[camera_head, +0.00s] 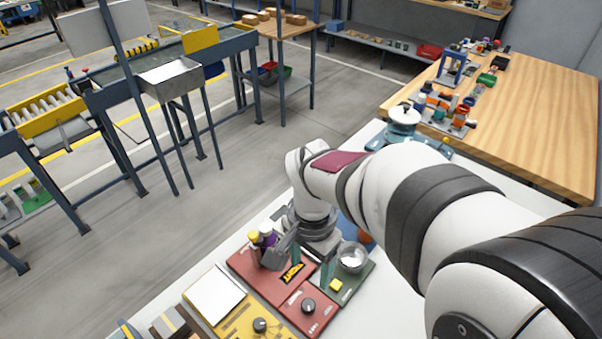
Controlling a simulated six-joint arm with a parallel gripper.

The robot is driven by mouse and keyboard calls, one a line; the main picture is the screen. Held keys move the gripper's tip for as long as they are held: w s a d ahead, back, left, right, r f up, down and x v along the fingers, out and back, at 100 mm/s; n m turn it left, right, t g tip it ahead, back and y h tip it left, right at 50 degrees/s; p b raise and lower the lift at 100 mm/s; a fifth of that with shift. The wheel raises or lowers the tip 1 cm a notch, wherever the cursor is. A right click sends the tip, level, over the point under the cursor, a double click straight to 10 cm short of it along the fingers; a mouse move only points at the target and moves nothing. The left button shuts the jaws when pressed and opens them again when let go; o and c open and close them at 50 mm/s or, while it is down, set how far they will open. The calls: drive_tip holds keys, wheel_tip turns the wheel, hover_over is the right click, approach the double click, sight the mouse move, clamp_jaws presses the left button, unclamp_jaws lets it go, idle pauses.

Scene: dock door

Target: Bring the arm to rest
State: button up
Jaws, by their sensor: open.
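My white arm (437,202) reaches from the lower right corner to the middle of the picture and bends down at the wrist. My gripper (304,260) points down, open, low over the boards on the white table (225,265). No object shows clearly between its fingers. A red board (250,265) with small bottles is below and left of it. A green board (357,283) with a metal bowl (353,257) is just to its right. My wrist hides part of the boards, and I cannot tell whether the fingertips touch anything.
A yellow board (238,315) with a white panel and a black knob lies nearer the front. A wooden table (545,110) with bottles and small parts stands at the back right. A conveyor frame (110,85) stands at the left. Grey floor (190,220) lies between.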

drive_tip(key=s+d+r+n+y, duration=0.1)
drive_tip(key=s, duration=0.7)
drive_tip(key=s+d+r+n, duration=0.1)
drive_tip(key=s+r+n, duration=0.1)
drive_tip(key=s, duration=0.6)
drive_tip(key=shift+s+d+r+n+y, duration=0.2)
drive_tip(key=shift+s+d+n+y, duration=0.1)
drive_tip(key=shift+y, duration=0.1)
drive_tip(key=shift+w, duration=0.2)
